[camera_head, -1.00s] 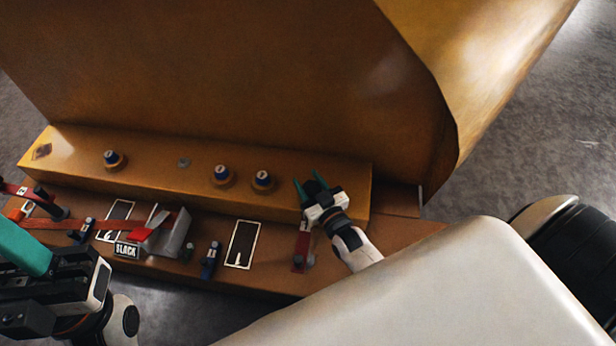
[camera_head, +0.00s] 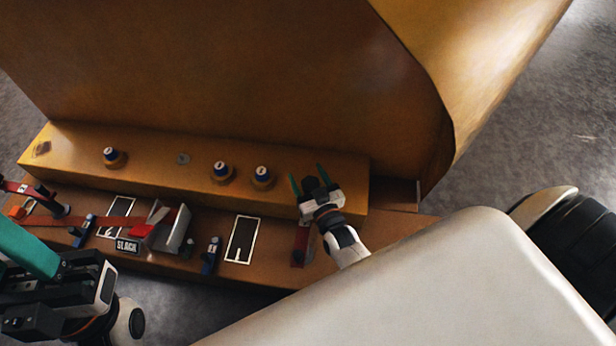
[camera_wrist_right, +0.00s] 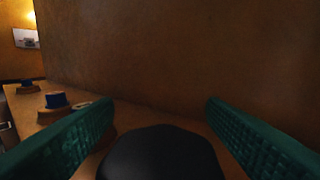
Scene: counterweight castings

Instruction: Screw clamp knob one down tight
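Three blue knobs with pale marked tops stand on the ochre ledge: a left knob (camera_head: 110,155), a middle knob (camera_head: 221,171) and a right knob (camera_head: 262,175). Their marks are too small to read surely, so I cannot tell which is knob one. My right gripper (camera_head: 308,177) is open over the ledge's right end, right of the right knob and apart from it. In the right wrist view its fingers (camera_wrist_right: 160,115) are wide apart; a black rounded shape lies low between them, possibly my own part. My left gripper (camera_head: 30,250) is partly cut off at the left edge.
A tall ochre wall (camera_head: 240,80) rises behind the ledge. On the lower shelf are a red strap (camera_head: 120,221), a grey bracket (camera_head: 180,230), a SLACK label (camera_head: 127,246), a white-framed dark panel (camera_head: 241,239) and a red piece (camera_head: 300,245) below my right gripper.

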